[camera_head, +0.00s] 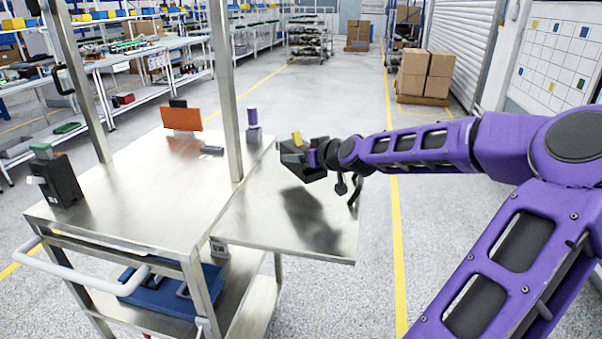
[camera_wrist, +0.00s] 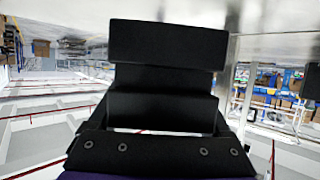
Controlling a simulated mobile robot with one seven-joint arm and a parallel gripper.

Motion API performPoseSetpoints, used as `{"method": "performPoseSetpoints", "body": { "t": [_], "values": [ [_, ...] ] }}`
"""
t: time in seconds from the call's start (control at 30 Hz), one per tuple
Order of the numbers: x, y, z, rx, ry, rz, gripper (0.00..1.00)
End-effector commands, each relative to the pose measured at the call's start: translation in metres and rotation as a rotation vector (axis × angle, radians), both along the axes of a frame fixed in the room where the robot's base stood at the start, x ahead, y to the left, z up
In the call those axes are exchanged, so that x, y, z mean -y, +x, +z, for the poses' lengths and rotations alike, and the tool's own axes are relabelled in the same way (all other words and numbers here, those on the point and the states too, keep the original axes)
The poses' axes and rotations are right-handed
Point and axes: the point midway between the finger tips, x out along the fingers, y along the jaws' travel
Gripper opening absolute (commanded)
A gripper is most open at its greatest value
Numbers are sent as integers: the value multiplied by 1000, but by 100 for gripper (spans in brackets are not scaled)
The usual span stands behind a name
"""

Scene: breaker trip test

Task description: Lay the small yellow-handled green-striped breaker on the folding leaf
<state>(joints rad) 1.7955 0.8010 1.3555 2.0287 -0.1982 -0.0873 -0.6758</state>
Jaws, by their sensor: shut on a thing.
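My gripper (camera_head: 303,158) is shut on a dark block with a yellow handle (camera_head: 297,138), which looks like the yellow-handled breaker. Its green stripe is not visible. I hold it over the folding leaf (camera_head: 265,215), the steel flap on the cart's right side. A dark shadow lies on the leaf below, and the breaker appears to be above the surface, not touching. In the wrist view, the black block (camera_wrist: 165,45) fills the space in front of my gripper and hides the leaf behind it.
A dark breaker with a green handle (camera_head: 58,182) stands at the cart top's left. A purple-handled block (camera_head: 253,125) and an orange panel (camera_head: 182,118) stand at the back. A steel post (camera_head: 224,90) rises beside the leaf. The leaf's front is clear.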

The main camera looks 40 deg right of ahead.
Motion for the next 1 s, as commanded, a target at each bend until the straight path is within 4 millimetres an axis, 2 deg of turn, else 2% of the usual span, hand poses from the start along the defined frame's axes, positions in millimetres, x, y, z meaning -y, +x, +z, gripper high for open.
{"method": "performPoseSetpoints", "body": {
  "t": [0.17, 0.4, 0.77, 0.8, 0.9, 1.0],
  "values": [
    [0, 1, -11, 4, 0, 0, 0],
    [0, 1, -41, 3, -1, 0, 0],
    [0, 1, -45, 4, -3, 0, 0],
    [0, 0, -47, 2, -1, 0, 84],
    [0, 0, -46, 2, -1, 0, 100],
    [0, 0, -46, 2, -1, 0, 100]
  ]
}}
